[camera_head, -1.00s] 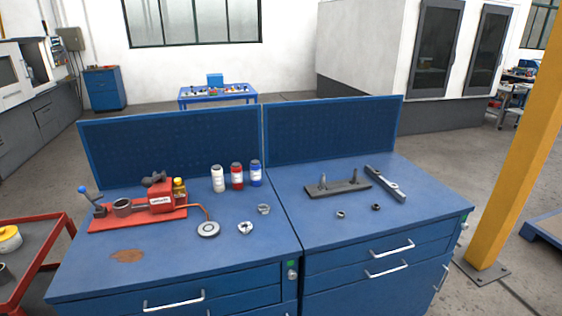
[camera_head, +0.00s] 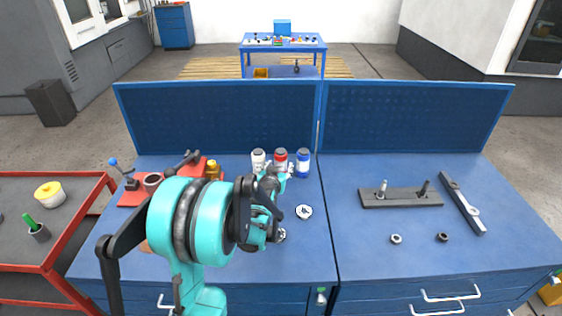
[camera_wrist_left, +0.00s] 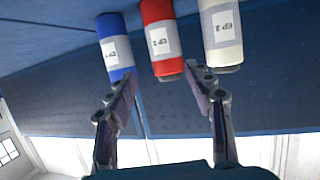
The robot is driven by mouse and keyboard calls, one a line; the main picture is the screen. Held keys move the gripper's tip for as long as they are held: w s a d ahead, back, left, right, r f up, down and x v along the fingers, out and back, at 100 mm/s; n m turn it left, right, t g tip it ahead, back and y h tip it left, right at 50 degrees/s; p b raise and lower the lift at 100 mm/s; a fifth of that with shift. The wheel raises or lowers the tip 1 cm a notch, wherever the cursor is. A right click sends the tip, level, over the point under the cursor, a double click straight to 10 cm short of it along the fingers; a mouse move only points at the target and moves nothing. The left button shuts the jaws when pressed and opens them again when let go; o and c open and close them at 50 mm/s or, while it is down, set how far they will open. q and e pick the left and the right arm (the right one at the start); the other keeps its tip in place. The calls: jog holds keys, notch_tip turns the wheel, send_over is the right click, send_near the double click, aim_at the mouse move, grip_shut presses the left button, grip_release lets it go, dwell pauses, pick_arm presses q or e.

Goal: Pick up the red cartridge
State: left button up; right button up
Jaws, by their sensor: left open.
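The red cartridge (camera_head: 280,158) stands on the blue bench between a white cartridge (camera_head: 258,160) and a blue cartridge (camera_head: 303,162). My left gripper (camera_head: 274,182) is just in front of it, and the arm hides the bench nearer to me. The left wrist view is upside down. There the red cartridge (camera_wrist_left: 161,38) lies between the two spread fingers of my left gripper (camera_wrist_left: 165,84), with the blue cartridge (camera_wrist_left: 115,45) by one fingertip and the white cartridge (camera_wrist_left: 221,35) by the other. The fingers are open and hold nothing. My right gripper is out of view.
A red fixture (camera_head: 133,197) is partly hidden behind my arm. A white-rimmed part (camera_head: 304,212) lies right of the gripper. A dark plate with pins (camera_head: 400,198) and a long bar (camera_head: 462,204) lie on the right bench. A blue back panel (camera_head: 215,120) stands behind the cartridges.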

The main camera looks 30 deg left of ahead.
aim_at(280, 159)
pick_arm(q)
jog(key=b+x, duration=0.1)
jog(key=x, duration=0.2)
jog(key=a+b+x, duration=0.1)
jog(key=x, duration=0.3)
jog(key=shift+w+b, duration=0.1)
jog(key=shift+b, duration=0.2)
jog(key=shift+w+a, duration=0.25)
jog(key=shift+w, duration=0.25)
jog(key=c, duration=1.1)
